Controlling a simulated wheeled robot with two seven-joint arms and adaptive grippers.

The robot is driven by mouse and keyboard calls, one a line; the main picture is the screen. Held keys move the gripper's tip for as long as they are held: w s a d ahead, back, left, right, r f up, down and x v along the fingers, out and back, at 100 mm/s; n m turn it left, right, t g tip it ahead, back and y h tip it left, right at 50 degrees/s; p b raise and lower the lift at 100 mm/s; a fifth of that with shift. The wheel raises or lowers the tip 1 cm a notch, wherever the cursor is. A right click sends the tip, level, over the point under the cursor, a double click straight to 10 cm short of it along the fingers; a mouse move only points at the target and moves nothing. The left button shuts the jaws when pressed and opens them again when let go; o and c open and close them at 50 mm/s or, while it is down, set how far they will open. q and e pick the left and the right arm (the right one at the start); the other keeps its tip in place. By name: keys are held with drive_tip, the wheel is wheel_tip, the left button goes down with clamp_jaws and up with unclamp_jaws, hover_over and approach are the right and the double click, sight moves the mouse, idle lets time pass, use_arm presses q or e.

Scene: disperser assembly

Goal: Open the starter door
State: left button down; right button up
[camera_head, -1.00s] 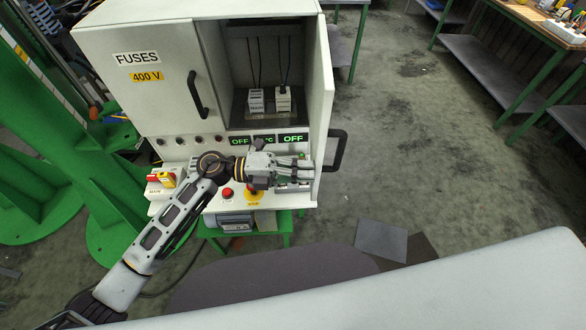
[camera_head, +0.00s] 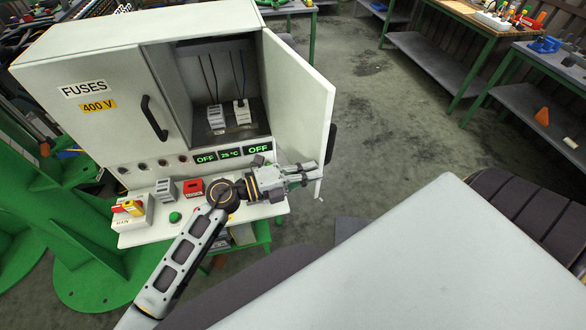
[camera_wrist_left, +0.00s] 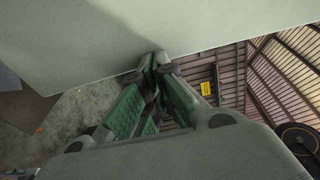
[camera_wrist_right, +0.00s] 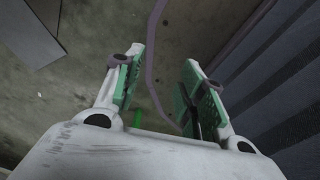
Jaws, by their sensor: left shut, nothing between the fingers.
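The starter door (camera_head: 300,105) is the right-hand white door of the cabinet and stands open, swung outward, its inner face showing. Its black handle (camera_head: 332,143) is mostly hidden behind its far edge. My left gripper (camera_head: 322,172) is shut and empty at the lower outer corner of the door. In the left wrist view its fingertips (camera_wrist_left: 157,62) are together close to a large pale panel (camera_wrist_left: 90,40); I cannot tell whether they touch it. My right gripper (camera_wrist_right: 163,68) is open and empty in the right wrist view, above the floor.
The left FUSES door (camera_head: 75,90) is closed, with a black handle (camera_head: 154,118). Switches (camera_head: 216,117) stand inside the open compartment. A control ledge with a red-yellow main switch (camera_head: 128,207) lies below. A pale slab (camera_head: 420,260) fills the front right. Workbenches stand behind, right.

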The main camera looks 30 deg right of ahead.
use_arm(q)
drive_tip(key=shift+w+x, duration=0.2)
drive_tip(key=shift+x, duration=2.2)
use_arm(e)
drive_tip(key=shift+s+d, duration=0.1)
drive_tip(key=shift+d, duration=0.65)
drive_tip(key=shift+a, duration=0.35)
use_arm(q)
drive_tip(key=shift+w+a, duration=0.1)
use_arm(e)
drive_tip(key=shift+s+a, duration=0.1)
drive_tip(key=shift+a, duration=0.1)
